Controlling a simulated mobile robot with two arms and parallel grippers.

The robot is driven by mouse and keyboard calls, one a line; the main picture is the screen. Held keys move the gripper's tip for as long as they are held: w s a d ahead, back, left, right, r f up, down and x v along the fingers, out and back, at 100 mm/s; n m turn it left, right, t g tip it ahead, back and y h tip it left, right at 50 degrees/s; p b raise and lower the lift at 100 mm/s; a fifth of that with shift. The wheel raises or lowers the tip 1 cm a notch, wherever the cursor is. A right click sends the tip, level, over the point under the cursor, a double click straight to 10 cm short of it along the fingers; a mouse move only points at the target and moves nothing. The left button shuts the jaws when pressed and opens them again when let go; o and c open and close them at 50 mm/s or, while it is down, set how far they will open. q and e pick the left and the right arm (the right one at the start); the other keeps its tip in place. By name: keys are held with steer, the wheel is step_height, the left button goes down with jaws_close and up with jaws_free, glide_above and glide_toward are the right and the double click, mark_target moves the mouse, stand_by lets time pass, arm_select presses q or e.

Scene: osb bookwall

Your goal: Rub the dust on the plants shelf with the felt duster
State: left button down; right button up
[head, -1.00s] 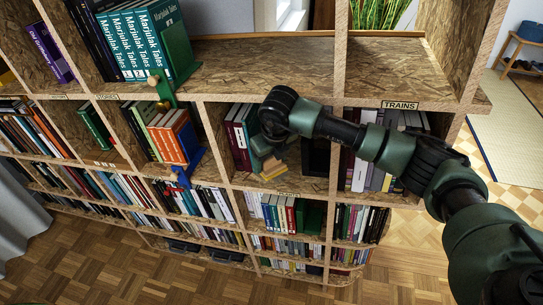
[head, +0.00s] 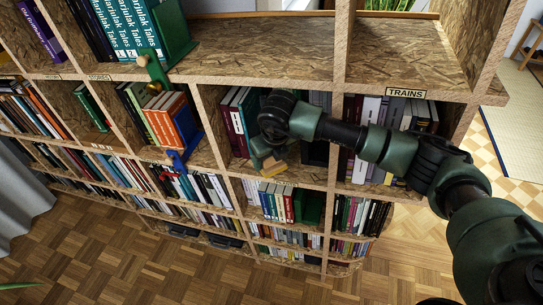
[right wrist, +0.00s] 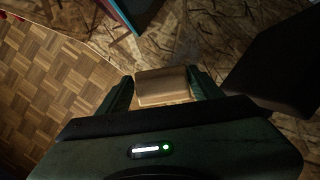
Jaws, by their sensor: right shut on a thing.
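My right gripper (head: 266,160) reaches into a middle compartment of the bookwall, whose front edge (head: 303,184) carries a small label too small to read. It is shut on a tan block, the felt duster (head: 273,168). In the right wrist view the duster (right wrist: 162,85) sits between the two green fingers, above the shelf board (right wrist: 185,40). I cannot tell whether it touches the board. My left gripper is not in view.
Dark red books (head: 232,125) stand at the compartment's left, close to my gripper. A dark panel-like object (head: 316,152) is at its right. The TRAINS compartment (head: 405,92) with books lies further right. The board above (head: 265,45) is bare.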

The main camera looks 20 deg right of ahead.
steer(key=shift+d+f+b, duration=0.1)
steer(key=shift+f+b, duration=0.7)
steer(key=shift+f, duration=0.1)
stand_by(0.4)
